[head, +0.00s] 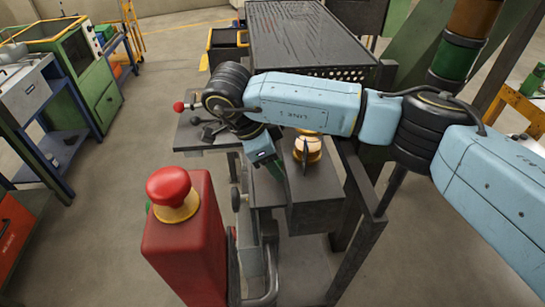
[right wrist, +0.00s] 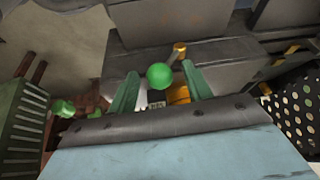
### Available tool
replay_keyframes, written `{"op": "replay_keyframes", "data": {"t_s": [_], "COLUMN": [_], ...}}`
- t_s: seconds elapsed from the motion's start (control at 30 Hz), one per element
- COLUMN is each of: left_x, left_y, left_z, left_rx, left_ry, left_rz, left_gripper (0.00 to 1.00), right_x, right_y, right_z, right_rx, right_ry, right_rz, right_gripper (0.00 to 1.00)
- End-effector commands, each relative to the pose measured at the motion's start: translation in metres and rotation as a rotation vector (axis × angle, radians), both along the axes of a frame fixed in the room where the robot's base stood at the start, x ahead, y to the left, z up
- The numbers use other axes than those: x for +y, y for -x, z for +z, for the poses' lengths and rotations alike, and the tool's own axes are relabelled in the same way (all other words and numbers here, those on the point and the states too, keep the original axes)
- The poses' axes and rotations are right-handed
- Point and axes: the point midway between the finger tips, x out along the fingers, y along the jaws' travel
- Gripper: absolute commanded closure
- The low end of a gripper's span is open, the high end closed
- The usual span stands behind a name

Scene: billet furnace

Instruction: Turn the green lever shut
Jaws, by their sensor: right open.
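The green lever's round knob (right wrist: 160,76) shows in the right wrist view, between the two green fingers of my right gripper (right wrist: 160,85). The fingers stand apart on either side of it, and I cannot tell whether they touch it. Brassy parts and a small dark label lie just behind or below the knob. In the head view my right gripper (head: 278,178) hangs down at the front of the dark machine, and the lever is hidden there by my wrist and arm. My left gripper is in no view.
A red pillar (head: 187,245) with a red mushroom button (head: 170,185) stands in front, left of the gripper. A lever with a red knob (head: 179,106) and an amber-white dome (head: 307,148) are close to my wrist.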

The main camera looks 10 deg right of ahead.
Motion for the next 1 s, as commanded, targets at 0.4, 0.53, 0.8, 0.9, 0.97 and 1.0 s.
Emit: {"op": "replay_keyframes", "data": {"t_s": [0.4,0.53,0.8,0.9,0.97,1.0], "left_x": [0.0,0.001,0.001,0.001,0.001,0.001], "left_y": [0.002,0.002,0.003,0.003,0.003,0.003], "left_z": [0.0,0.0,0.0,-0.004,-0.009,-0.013], "left_rx": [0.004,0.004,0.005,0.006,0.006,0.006], "left_ry": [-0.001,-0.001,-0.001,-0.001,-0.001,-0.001], "left_rz": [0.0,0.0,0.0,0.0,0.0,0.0], "left_gripper": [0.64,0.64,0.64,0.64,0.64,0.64], "right_x": [-0.001,0.0,0.0,0.0,0.0,0.0], "right_y": [0.0,0.0,0.0,0.001,0.002,0.003], "right_z": [-0.002,-0.002,-0.002,-0.003,-0.005,-0.006], "right_rx": [0.0,0.0,-0.001,-0.019,-0.044,-0.068], "right_ry": [0.0,0.0,-0.001,0.0,0.0,0.001], "right_rz": [0.0,0.0,0.0,0.002,0.004,0.005], "right_gripper": [0.67,0.84,1.0,1.0,1.0,1.0]}}
